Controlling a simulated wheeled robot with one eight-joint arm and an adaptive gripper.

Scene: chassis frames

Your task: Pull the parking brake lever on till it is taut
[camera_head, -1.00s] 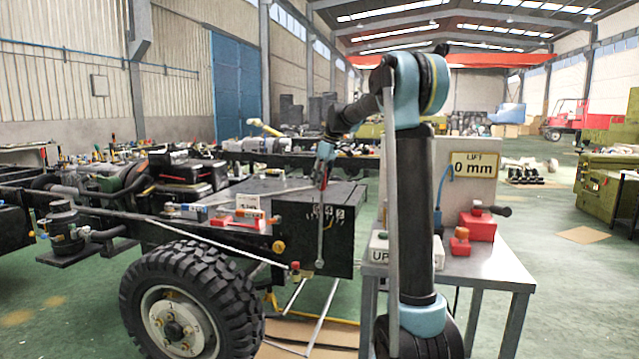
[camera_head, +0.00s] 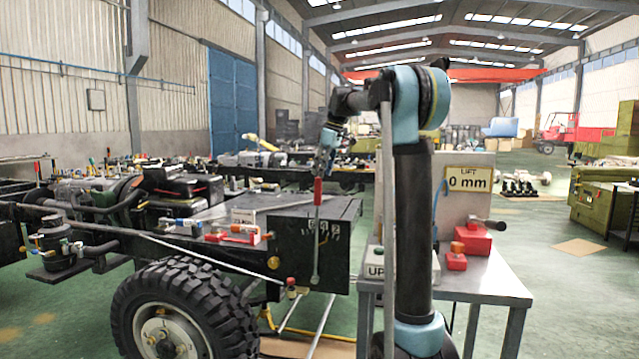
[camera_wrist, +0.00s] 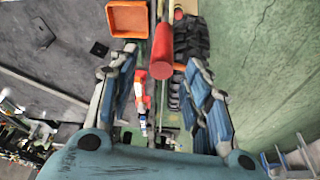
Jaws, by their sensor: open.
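The parking brake lever stands near upright at the end of the black chassis frame (camera_head: 275,222). It has a red grip (camera_head: 318,192) on top of a thin grey rod (camera_head: 316,240). My gripper (camera_head: 322,172) is just above the red grip, pointing down. In the wrist view the red grip (camera_wrist: 160,48) lies end-on between the two spread fingers of my gripper (camera_wrist: 160,68), with room on both sides. The fingers are open and hold nothing. I cannot tell how far the grip reaches between them.
A grey bench (camera_head: 480,286) at the right carries the lift display box (camera_head: 468,205) and red switch boxes. A tyre (camera_head: 180,310) stands below the frame. Red and blue fittings (camera_head: 235,232) lie on top of the frame. Green floor is open at the right.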

